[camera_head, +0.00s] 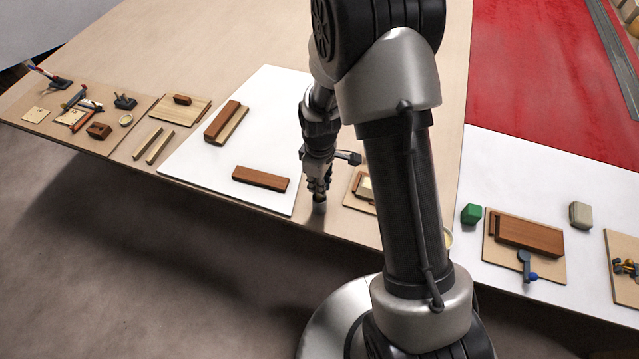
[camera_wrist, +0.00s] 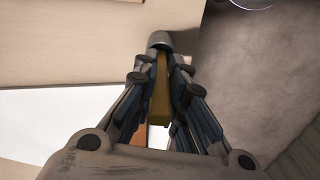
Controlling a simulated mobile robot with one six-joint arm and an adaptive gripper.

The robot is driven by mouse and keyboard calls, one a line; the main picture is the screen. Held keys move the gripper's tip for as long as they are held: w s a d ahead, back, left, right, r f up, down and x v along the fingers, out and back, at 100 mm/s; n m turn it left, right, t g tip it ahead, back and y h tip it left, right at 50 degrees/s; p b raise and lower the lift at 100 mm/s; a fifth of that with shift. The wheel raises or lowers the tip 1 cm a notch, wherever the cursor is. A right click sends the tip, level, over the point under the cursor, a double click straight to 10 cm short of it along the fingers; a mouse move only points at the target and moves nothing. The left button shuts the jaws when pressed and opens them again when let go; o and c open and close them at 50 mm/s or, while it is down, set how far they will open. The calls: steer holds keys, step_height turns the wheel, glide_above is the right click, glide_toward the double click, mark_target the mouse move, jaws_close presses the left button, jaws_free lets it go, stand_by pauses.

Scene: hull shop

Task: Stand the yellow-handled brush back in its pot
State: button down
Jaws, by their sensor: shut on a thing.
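My gripper (camera_head: 318,188) points down near the front edge of the bench, just right of the white sheet. In the wrist view my gripper (camera_wrist: 161,88) is shut on the yellow handle of the brush (camera_wrist: 161,100). A small grey cup-like piece (camera_wrist: 160,40) shows at the far end of the handle; it looks like the pot. The grey piece (camera_head: 319,208) also shows right below the fingers in the head view. I cannot tell whether the brush's lower end is inside it. The brush's bristles are hidden.
A reddish-brown block (camera_head: 261,179) lies on the white sheet (camera_head: 270,120) left of my gripper. A small board (camera_head: 354,202) with a pale block lies close on the right, partly behind my arm. The bench edge is just in front.

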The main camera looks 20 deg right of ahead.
steer(key=shift+f, duration=0.2)
steer(key=c, duration=1.6)
jaws_free()
steer(key=shift+c, duration=0.2)
